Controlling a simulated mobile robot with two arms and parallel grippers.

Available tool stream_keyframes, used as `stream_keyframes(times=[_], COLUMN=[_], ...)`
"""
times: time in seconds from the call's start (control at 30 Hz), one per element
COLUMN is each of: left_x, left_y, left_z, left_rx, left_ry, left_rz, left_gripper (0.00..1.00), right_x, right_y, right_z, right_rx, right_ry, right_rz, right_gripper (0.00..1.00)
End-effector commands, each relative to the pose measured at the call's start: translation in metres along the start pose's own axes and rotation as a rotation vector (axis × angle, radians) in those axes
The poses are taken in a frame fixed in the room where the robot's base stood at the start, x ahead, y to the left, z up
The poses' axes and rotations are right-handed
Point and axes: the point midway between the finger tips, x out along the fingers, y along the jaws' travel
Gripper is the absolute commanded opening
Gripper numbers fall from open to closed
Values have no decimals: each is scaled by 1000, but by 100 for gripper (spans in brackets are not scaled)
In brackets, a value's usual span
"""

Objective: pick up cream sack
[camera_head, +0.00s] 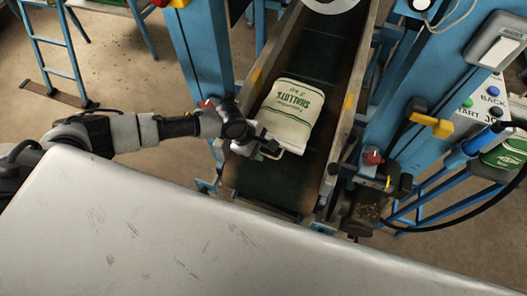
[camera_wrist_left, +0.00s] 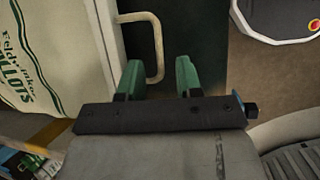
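The cream sack (camera_head: 290,110) lies on the dark conveyor belt, its green "SHALLOTS 2 kg" print upside down in the head view. A pale loop handle sticks out at its near end. My left gripper (camera_head: 268,152) is beside that near end. In the left wrist view the sack (camera_wrist_left: 50,50) fills the left side, and its loop handle (camera_wrist_left: 157,45) stands just beyond the fingers. The head view does not clearly show finger contact. My right gripper is not in view.
The conveyor belt (camera_head: 250,185) runs between raised side rails. A pale, scratched tabletop (camera_head: 200,235) fills the foreground. Blue frame posts (camera_head: 198,50) stand on both sides. A control panel (camera_head: 480,105) and another green-and-white sack (camera_head: 508,155) are at the right.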

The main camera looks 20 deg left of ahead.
Motion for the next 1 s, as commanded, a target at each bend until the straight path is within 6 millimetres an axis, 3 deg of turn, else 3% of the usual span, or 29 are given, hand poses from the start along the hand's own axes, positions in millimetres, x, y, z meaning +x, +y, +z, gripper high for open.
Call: stream_keyframes(times=[0.23, 0.63, 0.87, 1.0], left_x=[30, 35, 35, 35], left_y=[0, 0, 0, 0], left_z=[0, 0, 0, 0], left_rx=[0, 1, 1, 1], left_ry=[0, 0, 0, 1], left_rz=[-1, 0, 0, 0], left_gripper=[35, 35, 0, 0], right_x=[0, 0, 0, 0], right_y=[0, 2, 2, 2], right_z=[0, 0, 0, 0], right_rx=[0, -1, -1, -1], right_ry=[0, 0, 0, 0], right_rz=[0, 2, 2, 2], right_gripper=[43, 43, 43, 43])
